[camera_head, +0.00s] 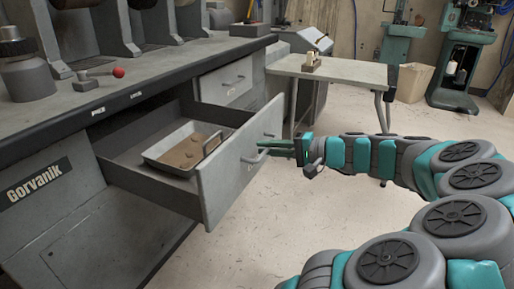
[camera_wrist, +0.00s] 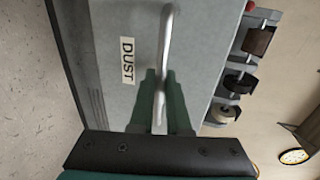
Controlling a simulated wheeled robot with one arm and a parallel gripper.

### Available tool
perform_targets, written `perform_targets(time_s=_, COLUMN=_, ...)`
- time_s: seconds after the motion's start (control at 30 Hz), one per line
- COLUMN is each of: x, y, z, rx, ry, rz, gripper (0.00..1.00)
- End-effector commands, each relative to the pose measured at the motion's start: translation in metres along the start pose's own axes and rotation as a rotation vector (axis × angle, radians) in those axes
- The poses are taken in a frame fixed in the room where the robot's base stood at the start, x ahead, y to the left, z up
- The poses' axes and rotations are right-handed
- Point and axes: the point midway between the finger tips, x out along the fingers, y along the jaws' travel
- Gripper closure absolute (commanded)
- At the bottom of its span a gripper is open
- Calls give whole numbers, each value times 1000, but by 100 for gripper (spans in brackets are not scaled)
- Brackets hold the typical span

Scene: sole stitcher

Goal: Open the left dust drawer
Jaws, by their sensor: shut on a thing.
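The left dust drawer (camera_head: 225,172) is pulled well out of the grey bench in the head view. Inside it lies a metal tray (camera_head: 157,152) with brown dust and a handle. My gripper (camera_head: 274,149) is at the drawer's front face, shut on the bar handle (camera_head: 257,158). In the wrist view the drawer front (camera_wrist: 108,85) carries a "DUST" label (camera_wrist: 127,60). There the metal handle (camera_wrist: 166,40) runs down between the green fingers of my gripper (camera_wrist: 160,95). The fingers hide part of the handle.
A second drawer (camera_head: 226,82) to the right is closed. The bench top (camera_head: 150,65) holds machine parts and a red-knobbed lever (camera_head: 118,73). A small table (camera_head: 335,72) stands behind my arm. The floor (camera_head: 240,240) in front of the open drawer is clear.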

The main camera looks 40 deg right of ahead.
Motion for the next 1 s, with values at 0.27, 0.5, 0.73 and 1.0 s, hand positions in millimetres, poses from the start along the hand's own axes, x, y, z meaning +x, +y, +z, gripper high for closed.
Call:
perform_targets(time_s=0.27, x=-4, y=2, z=-1, rx=-1, ry=1, rz=2, gripper=100)
perform_targets(time_s=0.5, x=-4, y=2, z=-1, rx=0, ry=1, rz=2, gripper=77)
perform_targets(time_s=0.73, x=-3, y=1, z=0, rx=-1, ry=1, rz=1, gripper=55)
perform_targets(time_s=1.0, x=-6, y=1, z=-1, rx=-1, ry=1, rz=0, gripper=55)
